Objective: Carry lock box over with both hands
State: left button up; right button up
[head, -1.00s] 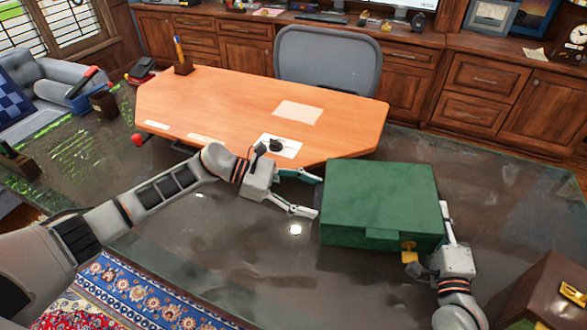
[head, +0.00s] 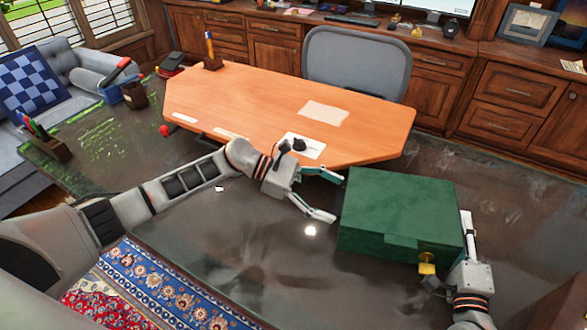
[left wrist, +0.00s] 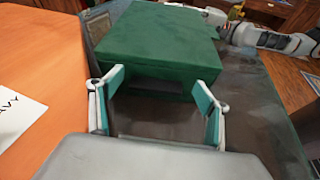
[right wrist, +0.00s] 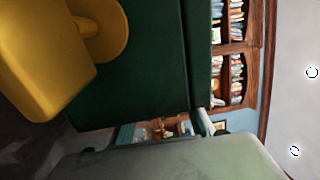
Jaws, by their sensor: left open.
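The lock box is a closed green box (head: 402,212) with a yellow padlock (head: 427,266) on its near side. My left gripper (head: 338,198) is open and empty at the box's left side, its fingertips pointing at it. The left wrist view shows the box (left wrist: 160,45) ahead of the two spread fingers (left wrist: 158,100). My right gripper (head: 466,240) is at the box's right side, one finger lying along that face. In the right wrist view the padlock (right wrist: 50,45) and box (right wrist: 145,60) fill much of the picture. The right jaw opening is not clear, nor is whether the box is lifted.
An orange-topped desk (head: 260,100) is beyond and left of the box, with a grey chair (head: 357,62) behind it. The dark glossy surface (head: 230,250) in front is mostly clear. A patterned rug (head: 160,290) lies at lower left. Wooden cabinets (head: 510,100) line the back.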

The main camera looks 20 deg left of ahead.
pick_arm(q)
notch_tip(320, 180, up, 9)
pick_arm(e)
jog(key=shift+r, duration=0.15)
jog(key=o, duration=0.9)
jog(key=shift+c, duration=0.2)
jog(key=shift+s, duration=0.3)
jog(key=s, duration=0.4)
jog(key=s+f, duration=0.1)
jog(key=s, duration=0.2)
jog(key=shift+d, duration=0.2)
pick_arm(q)
jog(key=shift+s+f, duration=0.1)
jog(key=shift+s, duration=0.05)
